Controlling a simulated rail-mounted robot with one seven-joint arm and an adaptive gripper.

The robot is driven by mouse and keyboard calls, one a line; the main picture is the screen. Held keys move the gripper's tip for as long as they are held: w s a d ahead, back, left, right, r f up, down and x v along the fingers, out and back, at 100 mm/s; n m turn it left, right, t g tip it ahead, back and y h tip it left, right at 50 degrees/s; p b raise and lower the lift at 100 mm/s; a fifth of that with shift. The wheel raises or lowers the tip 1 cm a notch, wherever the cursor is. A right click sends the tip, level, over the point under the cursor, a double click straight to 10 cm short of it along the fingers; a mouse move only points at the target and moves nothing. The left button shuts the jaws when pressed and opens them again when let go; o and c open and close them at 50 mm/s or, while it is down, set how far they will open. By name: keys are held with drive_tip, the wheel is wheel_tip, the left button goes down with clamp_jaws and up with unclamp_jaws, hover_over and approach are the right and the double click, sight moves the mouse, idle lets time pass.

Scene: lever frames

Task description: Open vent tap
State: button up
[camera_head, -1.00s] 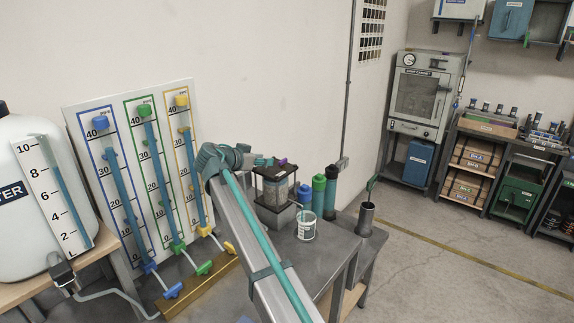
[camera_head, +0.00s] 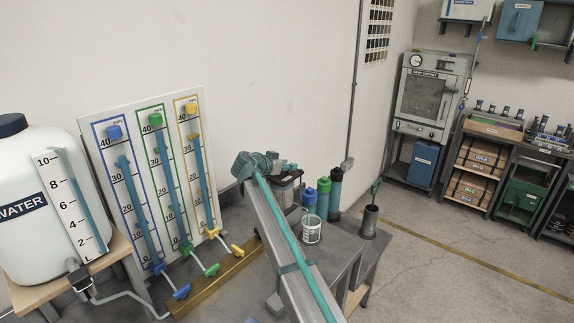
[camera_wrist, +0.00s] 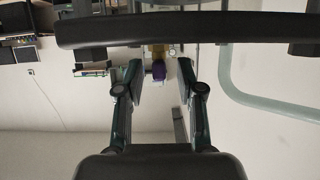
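No label naming a vent tap is readable. A small purple piece (camera_wrist: 158,72) shows in the wrist view in line with the gap between my gripper's fingers (camera_wrist: 160,67), which are open. I cannot tell how far off it is or whether anything touches it. In the head view my gripper (camera_head: 288,167) is at the end of my arm, above a grey caged block (camera_head: 284,190) that my arm partly hides. The purple piece is hidden there. A blue tap (camera_head: 181,292), a green tap (camera_head: 211,270) and a yellow tap (camera_head: 237,250) stand at the tube feet.
A white water tank (camera_head: 40,235) and a scaled tube board (camera_head: 135,175) stand left of my arm. Floor (camera_head: 430,275) is open beyond the bench.

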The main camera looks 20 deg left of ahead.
clamp_jaws()
